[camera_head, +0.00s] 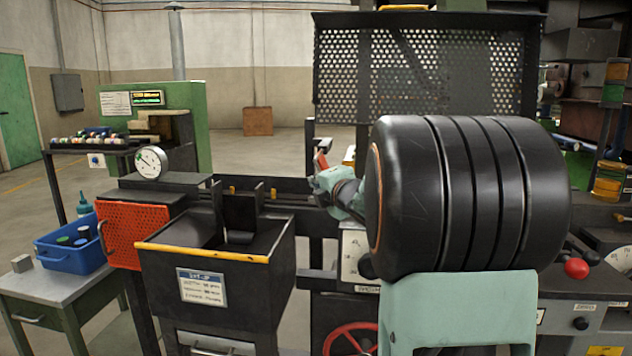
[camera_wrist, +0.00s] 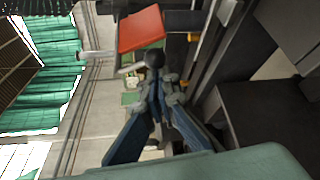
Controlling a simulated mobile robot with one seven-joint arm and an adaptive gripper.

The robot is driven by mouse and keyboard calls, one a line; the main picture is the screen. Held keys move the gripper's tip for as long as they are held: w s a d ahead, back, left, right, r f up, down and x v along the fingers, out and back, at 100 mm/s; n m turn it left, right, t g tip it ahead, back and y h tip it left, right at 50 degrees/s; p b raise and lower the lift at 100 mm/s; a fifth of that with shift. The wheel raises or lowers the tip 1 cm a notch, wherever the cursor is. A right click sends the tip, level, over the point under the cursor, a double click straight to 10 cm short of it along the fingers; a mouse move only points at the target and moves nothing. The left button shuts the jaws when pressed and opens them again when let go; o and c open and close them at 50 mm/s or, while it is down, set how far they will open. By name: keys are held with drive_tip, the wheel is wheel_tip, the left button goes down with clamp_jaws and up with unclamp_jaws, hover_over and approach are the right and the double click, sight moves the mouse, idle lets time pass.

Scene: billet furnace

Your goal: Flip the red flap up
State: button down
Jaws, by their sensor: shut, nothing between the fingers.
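The red flap (camera_wrist: 141,29) shows in the wrist view as a tilted, flat red plate just beyond my fingertips. In the head view, a small red piece (camera_head: 321,159) shows beside the teal end of my arm. It looks like the flap, but most of that area is hidden by my large black arm link.
A black bin (camera_head: 216,285) with a yellow front edge stands left of my arm. An orange perforated panel (camera_head: 132,236) and a dial gauge (camera_head: 151,163) are beside it. A dark mesh guard (camera_head: 415,75) stands behind. A red handwheel (camera_head: 351,340) is low in front.

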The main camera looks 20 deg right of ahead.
drive_tip(key=shift+s+d+r+n+p, duration=0.1)
drive_tip(key=shift+d+r+n+p, duration=0.05)
drive_tip(key=shift+n+p, duration=0.2)
wheel_tip(320, 180, up, 5)
drive_tip(key=s+d+n+g+h+p, duration=0.2)
drive_tip(key=n+g+h+p, duration=0.3)
drive_tip(key=p, duration=1.2)
drive_tip(key=d+n+g, duration=0.1)
drive_tip(key=n, duration=0.3)
drive_tip(key=shift+g+h, duration=0.3)
